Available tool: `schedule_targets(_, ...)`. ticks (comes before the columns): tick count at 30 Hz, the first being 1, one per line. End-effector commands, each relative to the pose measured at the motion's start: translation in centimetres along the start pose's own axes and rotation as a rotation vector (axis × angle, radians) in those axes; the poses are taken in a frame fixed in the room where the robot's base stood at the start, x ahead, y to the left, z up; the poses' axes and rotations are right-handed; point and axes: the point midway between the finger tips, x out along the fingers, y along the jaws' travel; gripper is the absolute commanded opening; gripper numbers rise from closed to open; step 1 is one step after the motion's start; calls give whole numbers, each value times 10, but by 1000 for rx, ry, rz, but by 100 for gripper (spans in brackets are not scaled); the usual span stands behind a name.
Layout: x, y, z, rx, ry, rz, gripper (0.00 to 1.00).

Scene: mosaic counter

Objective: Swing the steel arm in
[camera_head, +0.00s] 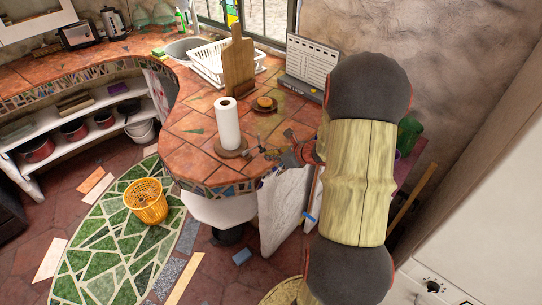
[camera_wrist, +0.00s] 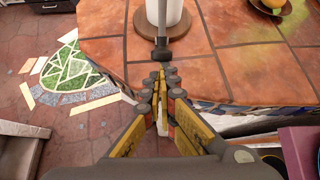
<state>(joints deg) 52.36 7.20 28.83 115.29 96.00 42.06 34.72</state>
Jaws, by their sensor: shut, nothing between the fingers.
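A white paper roll (camera_head: 228,122) stands upright on a round wooden base (camera_head: 236,153) near the counter's rounded end. In the wrist view a grey upright bar (camera_wrist: 162,28) with a wider dark lower end (camera_wrist: 162,56) shows in front of the roll (camera_wrist: 172,12); it looks like the steel arm, but I cannot tell how it is joined. My gripper (camera_wrist: 161,72) is shut and empty, its fingertips just short of that dark end; I cannot tell if they touch. In the head view my gripper (camera_head: 264,152) is low over the counter, right of the base.
The tiled counter (camera_head: 195,120) has a mosaic edge. Behind the roll are a wooden board (camera_head: 238,65), a white dish rack (camera_head: 208,62) and a small brown plate (camera_head: 264,107) with an orange-brown item. An orange basket (camera_head: 147,200) stands on the floor.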

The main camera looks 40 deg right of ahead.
Motion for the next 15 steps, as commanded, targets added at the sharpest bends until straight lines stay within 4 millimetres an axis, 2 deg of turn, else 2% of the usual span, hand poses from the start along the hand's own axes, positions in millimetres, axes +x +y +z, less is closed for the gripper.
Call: schedule_targets(15,-7,-1,30,-1,140,11,0)
